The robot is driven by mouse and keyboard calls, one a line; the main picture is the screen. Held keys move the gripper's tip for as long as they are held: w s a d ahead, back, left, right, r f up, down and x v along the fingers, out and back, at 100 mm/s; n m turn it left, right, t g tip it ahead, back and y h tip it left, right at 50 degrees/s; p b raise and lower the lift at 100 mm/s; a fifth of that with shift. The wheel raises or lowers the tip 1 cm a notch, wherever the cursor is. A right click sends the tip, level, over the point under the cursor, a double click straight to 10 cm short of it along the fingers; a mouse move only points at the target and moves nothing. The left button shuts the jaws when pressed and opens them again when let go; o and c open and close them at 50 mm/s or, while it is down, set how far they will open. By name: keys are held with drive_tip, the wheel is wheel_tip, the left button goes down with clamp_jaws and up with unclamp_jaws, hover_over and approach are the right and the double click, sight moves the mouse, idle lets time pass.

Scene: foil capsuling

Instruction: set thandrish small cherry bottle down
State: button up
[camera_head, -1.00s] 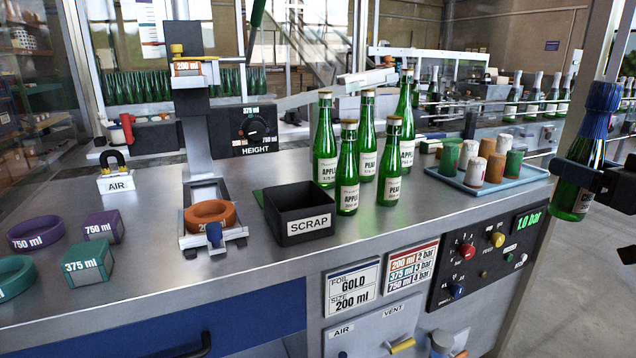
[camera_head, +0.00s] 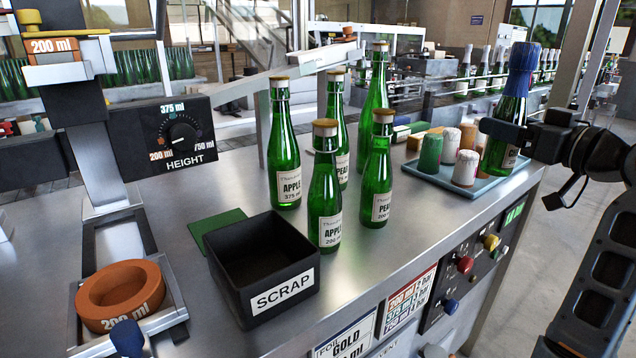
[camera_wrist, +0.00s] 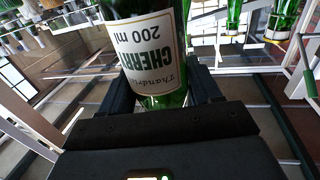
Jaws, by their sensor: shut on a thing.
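The small cherry bottle (camera_head: 508,110) is green with a blue foil top. My gripper (camera_head: 520,132) is shut on it at the right of the head view, with the bottle in front of or over the far right of the bench, by the blue tray. I cannot tell whether its base touches anything. In the wrist view, the bottle (camera_wrist: 155,50) shows a label reading Thandrish, CHERRY, 200 ml, upside down, between the fingers of my gripper (camera_wrist: 160,95). In the head view the bottle is close to upright.
Several green apple and pear bottles (camera_head: 325,195) stand on the steel bench (camera_head: 390,250). A black SCRAP bin (camera_head: 285,293) stands left of them. A blue tray (camera_head: 445,180) holds several foil capsules. An orange 200 ml ring (camera_head: 120,292) sits at the left. Bench between bottles and tray is clear.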

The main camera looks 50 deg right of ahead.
drive_tip(key=shift+w+a+f, duration=0.35)
drive_tip(key=shift+w+f, duration=1.45)
drive_tip(key=shift+w, duration=0.1)
drive_tip(key=shift+w+a+f, duration=0.35)
drive_tip(key=shift+w+f, duration=1.45)
drive_tip(key=shift+w, duration=0.15)
drive_tip(key=shift+w+a+f, duration=0.35)
drive_tip(key=shift+w+f, duration=1.45)
drive_tip(key=shift+w, duration=0.1)
drive_tip(key=shift+f+b, duration=0.2)
drive_tip(key=shift+b, duration=0.15)
drive_tip(key=o, duration=1.4)
drive_tip(key=shift+r, duration=0.1)
drive_tip(key=b+v, duration=0.1)
drive_tip(key=v, duration=1.1)
